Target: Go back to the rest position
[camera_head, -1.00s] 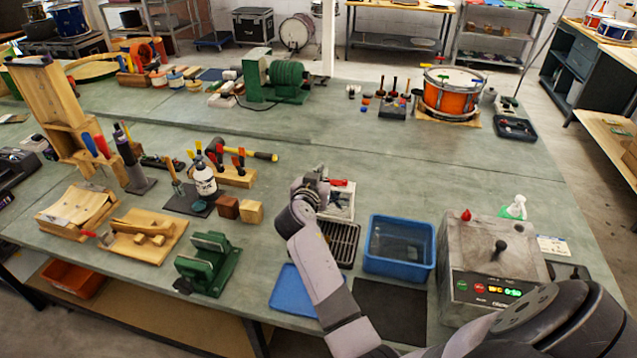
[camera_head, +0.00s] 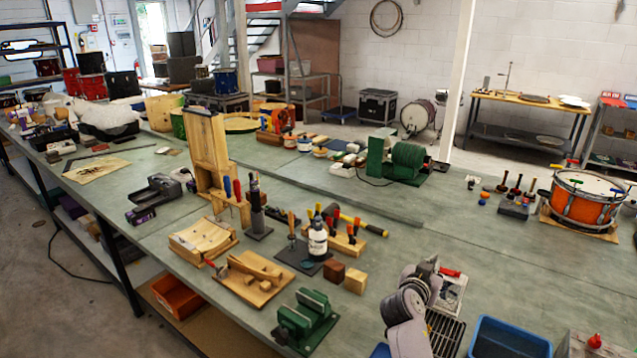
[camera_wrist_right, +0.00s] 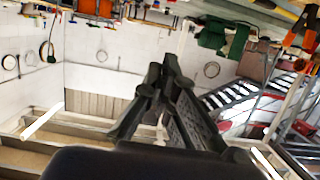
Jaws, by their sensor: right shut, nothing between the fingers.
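My right gripper (camera_head: 432,268) is at the lower right of the head view, over the bench near a white tray with a red item (camera_head: 451,277). Its grey arm comes up from the bottom edge. In the right wrist view the dark fingers (camera_wrist_right: 165,72) meet at their tips with nothing between them. That view shows the room upside down, with wall and stairs behind the fingers. My left gripper is in neither view.
The green bench (camera_head: 470,235) carries wooden blocks (camera_head: 355,280), a white bottle (camera_head: 317,238), a green vise (camera_head: 305,318), a blue bin (camera_head: 510,340) and an orange drum (camera_head: 583,202). Bare bench lies between the gripper and the drum.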

